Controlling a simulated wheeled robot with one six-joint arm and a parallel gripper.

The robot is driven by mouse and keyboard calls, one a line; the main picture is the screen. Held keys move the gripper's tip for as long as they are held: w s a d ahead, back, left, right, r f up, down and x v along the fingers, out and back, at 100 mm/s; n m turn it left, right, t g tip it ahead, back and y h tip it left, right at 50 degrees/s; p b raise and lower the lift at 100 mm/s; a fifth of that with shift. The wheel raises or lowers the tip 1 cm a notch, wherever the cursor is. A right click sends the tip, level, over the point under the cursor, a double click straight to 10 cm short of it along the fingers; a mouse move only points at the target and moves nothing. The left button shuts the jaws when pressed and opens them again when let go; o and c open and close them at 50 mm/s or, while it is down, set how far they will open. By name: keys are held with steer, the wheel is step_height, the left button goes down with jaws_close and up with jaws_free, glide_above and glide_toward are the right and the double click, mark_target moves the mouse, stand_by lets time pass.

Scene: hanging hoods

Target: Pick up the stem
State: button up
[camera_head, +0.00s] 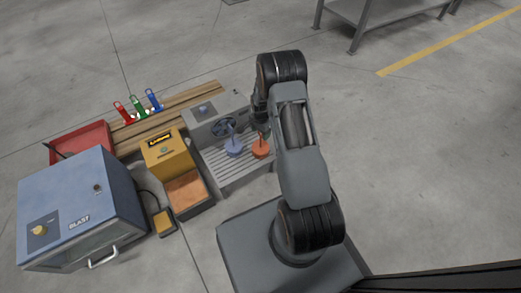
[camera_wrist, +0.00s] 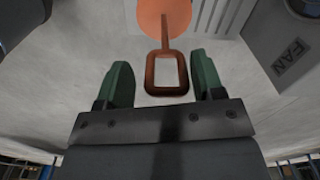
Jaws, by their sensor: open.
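An orange piece (camera_head: 261,150) with a round base stands on the slatted grey bench at its right side. In the wrist view its thin brown-orange stem (camera_wrist: 165,38) runs from the orange disc (camera_wrist: 165,14) to a squared loop handle (camera_wrist: 151,76). My gripper (camera_wrist: 160,72) is open, with one green finger on each side of the loop. A gap shows between the loop and each finger, so they look apart. In the head view my gripper is just above the orange piece and partly hidden by my arm.
A fan unit (camera_head: 222,126) is behind the pieces, and its label shows in the wrist view (camera_wrist: 292,56). A yellow machine (camera_head: 167,149), a blue blast cabinet (camera_head: 75,205), a red tray (camera_head: 80,142) and red, green and blue hooks (camera_head: 139,106) are left.

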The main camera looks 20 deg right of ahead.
steer(key=shift+f, duration=0.95)
steer(key=shift+c, duration=0.4)
steer(key=shift+r, duration=0.1)
jaws_close()
